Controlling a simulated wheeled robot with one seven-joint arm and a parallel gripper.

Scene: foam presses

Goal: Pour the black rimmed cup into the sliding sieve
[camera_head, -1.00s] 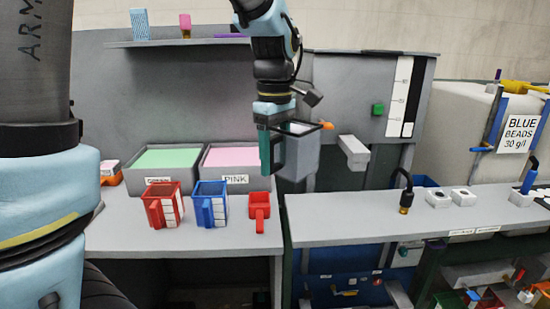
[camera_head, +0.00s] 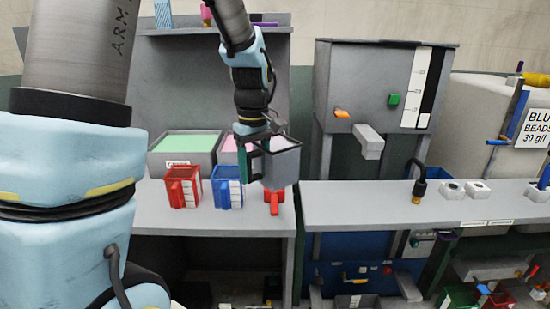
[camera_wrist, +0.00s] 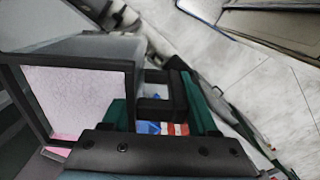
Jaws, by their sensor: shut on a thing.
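The black rimmed cup (camera_head: 283,168) is a square grey vessel, held roughly upright in the air in front of the pink bin. My gripper (camera_head: 256,162) is shut on its handle, on the cup's left side. In the wrist view the cup's dark rim (camera_wrist: 70,60) frames pale pinkish contents, and its black handle (camera_wrist: 153,106) lies between the green fingers. I cannot make out the sliding sieve in either view.
A red cup (camera_head: 183,187), a blue cup (camera_head: 228,188) and a small red scoop (camera_head: 274,200) stand on the left counter. Behind are a green-filled bin (camera_head: 186,145) and a pink-filled bin. A grey hopper (camera_head: 365,85) with a spout (camera_head: 369,141) stands at right.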

